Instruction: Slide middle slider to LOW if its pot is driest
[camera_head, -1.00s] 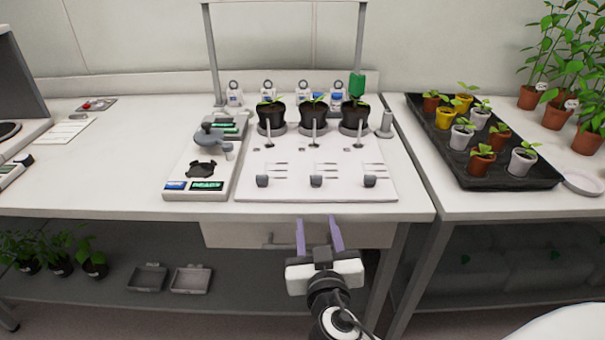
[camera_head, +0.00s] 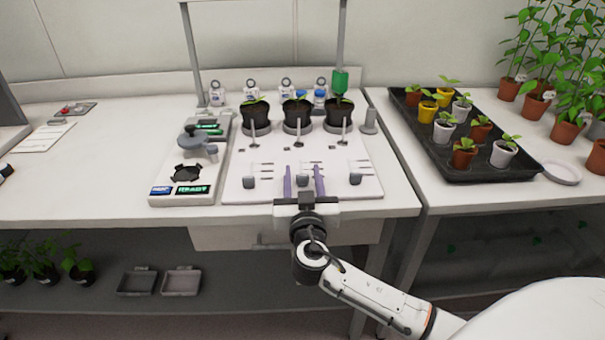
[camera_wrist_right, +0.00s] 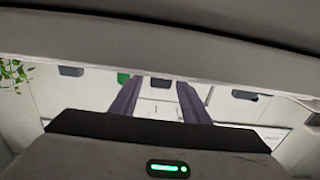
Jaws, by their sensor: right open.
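A white panel (camera_head: 232,187) on the bench carries three dark slider knobs in a row near its front: a left knob (camera_head: 248,182), the middle knob (camera_head: 302,181) and a right knob (camera_head: 355,179). Three black pots with seedlings stand behind it: left (camera_head: 256,118), middle (camera_head: 297,117) and right (camera_head: 338,115). Soil moisture is too small to judge. My right gripper (camera_head: 304,181) is open, its purple fingers appearing on either side of the middle knob; contact cannot be told. A dark knob (camera_wrist_right: 160,83) also shows between the fingers in the right wrist view. My left gripper is out of view.
A white device with a green display (camera_head: 193,189) stands left of the panel. A grey frame (camera_head: 188,60) rises behind, with a green object (camera_head: 340,82) near its right post. A black tray (camera_head: 481,178) of seedlings lies right. The bench at far left is mostly clear.

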